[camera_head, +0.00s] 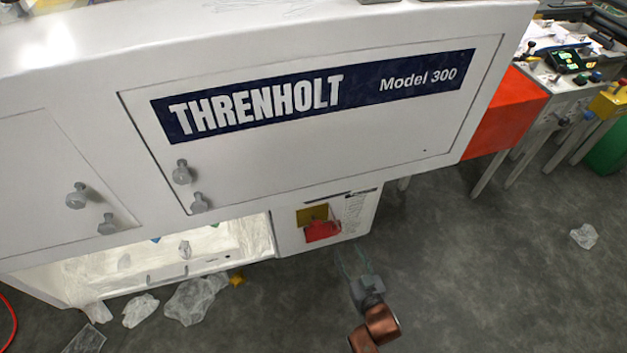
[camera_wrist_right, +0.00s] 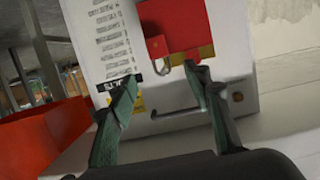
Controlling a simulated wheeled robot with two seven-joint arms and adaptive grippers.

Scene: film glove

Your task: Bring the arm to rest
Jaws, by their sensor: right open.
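My right arm comes in at the bottom of the head view. Its gripper (camera_head: 357,255) is in front of the lower side panel of the white machine (camera_head: 300,30). In the right wrist view the two green fingers of the right gripper (camera_wrist_right: 160,78) stand apart with nothing held between them. Beyond them are a red box-like part (camera_wrist_right: 172,22) with a metal loop under it and a printed label (camera_wrist_right: 105,40) on the panel. The red part also shows in the head view (camera_head: 322,231). My left gripper is not in view.
The machine has a lit, open bay (camera_head: 160,262) at lower left. Crumpled clear film (camera_head: 195,298) lies on the floor below, with another piece (camera_head: 583,236) at right. An orange-red block (camera_head: 505,112) adjoins a cluttered bench. The floor at lower right is mostly clear.

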